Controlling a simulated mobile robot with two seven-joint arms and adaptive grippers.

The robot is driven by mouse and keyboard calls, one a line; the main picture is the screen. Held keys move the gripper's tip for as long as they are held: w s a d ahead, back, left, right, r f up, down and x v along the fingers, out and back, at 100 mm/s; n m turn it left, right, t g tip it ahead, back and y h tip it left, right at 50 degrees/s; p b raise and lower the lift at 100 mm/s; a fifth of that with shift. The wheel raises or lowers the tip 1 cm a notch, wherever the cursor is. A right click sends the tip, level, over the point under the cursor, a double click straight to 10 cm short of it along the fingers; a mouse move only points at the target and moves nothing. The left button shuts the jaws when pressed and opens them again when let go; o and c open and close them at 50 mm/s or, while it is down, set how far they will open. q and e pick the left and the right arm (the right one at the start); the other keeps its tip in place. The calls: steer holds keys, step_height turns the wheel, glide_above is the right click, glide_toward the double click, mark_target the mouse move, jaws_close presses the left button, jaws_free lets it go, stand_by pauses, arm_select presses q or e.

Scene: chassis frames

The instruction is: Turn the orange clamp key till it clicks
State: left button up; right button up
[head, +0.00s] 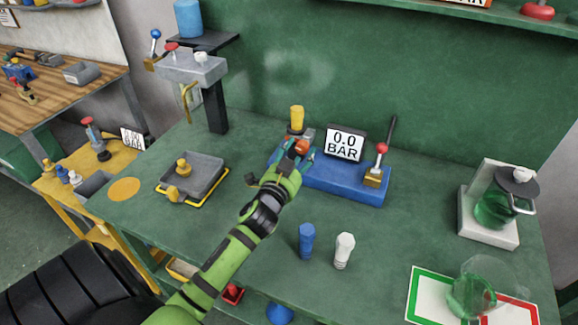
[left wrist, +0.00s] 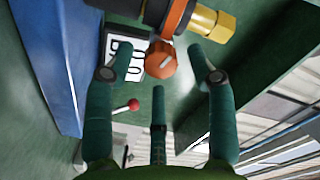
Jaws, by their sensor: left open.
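The orange clamp key (head: 301,147) sits on the blue gauge fixture (head: 340,182) at the back middle of the green table. In the left wrist view the round orange key (left wrist: 161,60) has a pale mark on its face and sits below a dark cylinder with an orange ring and a brass hex end (left wrist: 212,22). My left gripper (head: 294,152) is at the key; its fingers are open, one on either side of it, with a gap visible on both sides. A third finger shows below. The head view partly hides the key behind the fingers. My right gripper is not in view.
A display reading 0.0 BAR (head: 345,143) and a red-knobbed lever (head: 381,150) stand right of the key. A yellow plug (head: 297,117) is behind. Blue (head: 306,240) and white (head: 343,250) plugs stand in front. A grey tray (head: 205,172) lies left.

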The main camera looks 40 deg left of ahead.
arm_select(q)
steer(key=v, duration=1)
steer(key=shift+s, duration=0.2)
steer(key=w+n+p, duration=0.2)
steer(key=w+n, duration=0.1)
steer(key=w+a+n+p, duration=0.1)
steer(key=w+n, duration=0.2)
steer(key=w, duration=0.1)
steer(key=w+a+n+p, duration=0.1)
steer(key=w+n+p, duration=0.1)
steer(key=w+n, duration=0.2)
steer(key=shift+a+r+p, duration=0.15)
steer(key=shift+a+p, duration=0.05)
steer(key=shift+p, duration=0.1)
jaws_close()
